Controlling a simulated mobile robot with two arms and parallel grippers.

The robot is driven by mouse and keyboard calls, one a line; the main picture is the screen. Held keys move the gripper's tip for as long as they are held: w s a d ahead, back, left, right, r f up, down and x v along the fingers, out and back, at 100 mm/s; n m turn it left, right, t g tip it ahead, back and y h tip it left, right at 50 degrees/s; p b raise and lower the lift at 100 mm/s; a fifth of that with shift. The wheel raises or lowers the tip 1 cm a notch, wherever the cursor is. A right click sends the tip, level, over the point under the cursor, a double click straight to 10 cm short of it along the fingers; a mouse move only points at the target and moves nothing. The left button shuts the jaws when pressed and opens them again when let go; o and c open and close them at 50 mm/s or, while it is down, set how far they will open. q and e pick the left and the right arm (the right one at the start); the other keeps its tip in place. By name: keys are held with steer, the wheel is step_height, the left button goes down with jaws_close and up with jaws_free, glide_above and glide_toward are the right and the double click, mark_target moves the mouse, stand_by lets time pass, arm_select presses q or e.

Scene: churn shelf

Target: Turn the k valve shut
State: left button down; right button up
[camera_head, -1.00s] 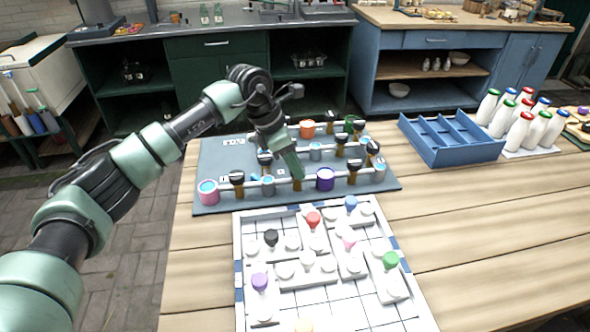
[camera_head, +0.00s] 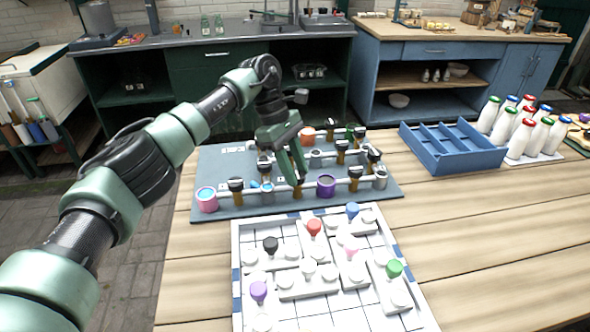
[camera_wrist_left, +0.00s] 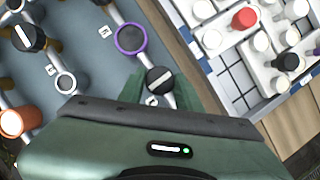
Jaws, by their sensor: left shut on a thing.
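A grey-blue valve board (camera_head: 225,168) lies on the wooden table, with pipes, coloured cups and several dark-knobbed valves. My left gripper (camera_head: 297,180) reaches down to the front pipe row, at a valve between the pink cup (camera_head: 206,200) and the purple cup (camera_head: 326,186). In the left wrist view its green fingers (camera_wrist_left: 160,88) are shut around a dark knob (camera_wrist_left: 160,79) with a white bar. The bar lies at a slant there. A small label beside the knob is partly covered and I cannot read its letter. My right gripper is not in view.
Other valve knobs stand close by, such as one (camera_head: 236,184) on the left and one (camera_head: 355,172) on the right. A white grid tray (camera_head: 240,300) with coloured pegs lies in front. A blue divided crate (camera_head: 450,150) and several bottles (camera_head: 520,135) stand at the right.

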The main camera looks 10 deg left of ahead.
arm_select(q)
steer(key=shift+m, duration=0.4)
steer(key=c, duration=1)
jaws_free()
steer(key=v, duration=0.7)
steer(key=shift+w+r, duration=0.15)
steer(key=shift+r, duration=0.25)
steer(key=shift+a, duration=0.1)
